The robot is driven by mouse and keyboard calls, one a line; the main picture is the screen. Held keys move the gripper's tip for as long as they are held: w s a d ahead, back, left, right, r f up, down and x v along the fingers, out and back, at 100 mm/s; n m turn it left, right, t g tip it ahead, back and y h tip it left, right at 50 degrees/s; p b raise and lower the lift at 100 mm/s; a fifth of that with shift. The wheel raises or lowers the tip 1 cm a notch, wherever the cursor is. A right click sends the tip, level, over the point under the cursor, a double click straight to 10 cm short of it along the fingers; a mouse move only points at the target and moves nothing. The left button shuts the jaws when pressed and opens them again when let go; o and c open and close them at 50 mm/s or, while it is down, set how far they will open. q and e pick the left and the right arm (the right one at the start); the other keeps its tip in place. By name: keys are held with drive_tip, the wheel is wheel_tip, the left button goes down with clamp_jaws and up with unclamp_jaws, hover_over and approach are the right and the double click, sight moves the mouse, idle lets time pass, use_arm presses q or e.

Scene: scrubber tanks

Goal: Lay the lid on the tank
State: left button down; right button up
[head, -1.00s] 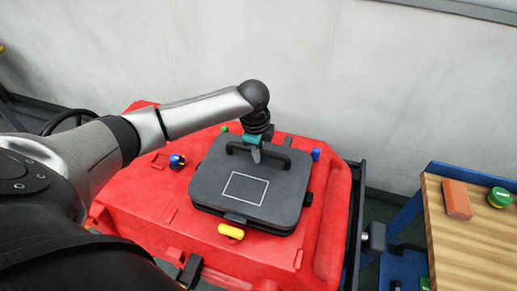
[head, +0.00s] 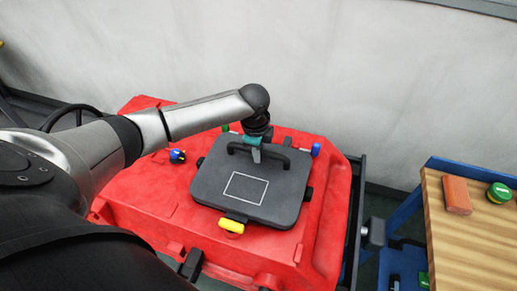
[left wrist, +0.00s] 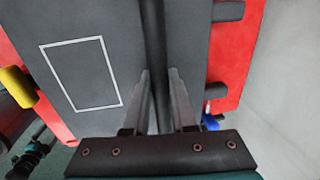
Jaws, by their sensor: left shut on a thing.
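The dark grey lid (head: 250,196) with a white rectangle outline lies flat over the top of the red tank (head: 165,215) in the head view. Whether it touches the tank all around, I cannot tell. My left gripper (head: 257,154) is shut on the lid's dark bar handle, near the lid's far edge. In the left wrist view, the two fingers (left wrist: 160,100) stand on either side of the handle (left wrist: 154,40), with the lid (left wrist: 80,75) beneath. The tank opening is hidden under the lid. My right gripper is not in view.
Around the lid are a yellow knob (head: 231,226), a blue one at left (head: 177,156), a blue one at right (head: 315,150) and a green one (head: 226,128). A wooden-topped bench (head: 465,245) at right holds an orange block (head: 456,195) and a green round item (head: 499,192). A wall stands behind.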

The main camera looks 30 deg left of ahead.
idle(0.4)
use_arm(q)
drive_tip(key=shift+f, duration=0.4)
drive_tip(key=shift+f, duration=0.25)
idle(0.4)
drive_tip(key=shift+r+p, duration=0.15)
drive_tip(key=shift+p, duration=0.5)
idle(0.3)
drive_tip(key=shift+c, duration=0.9)
unclamp_jaws()
drive_tip(key=shift+s+d+r+p, duration=0.1)
drive_tip(key=shift+s+r+p, duration=0.15)
drive_tip(key=shift+r+p, duration=1.05)
drive_tip(key=shift+s+r+p, duration=0.2)
drive_tip(key=shift+r+p, duration=0.7)
drive_tip(key=shift+p, duration=0.7)
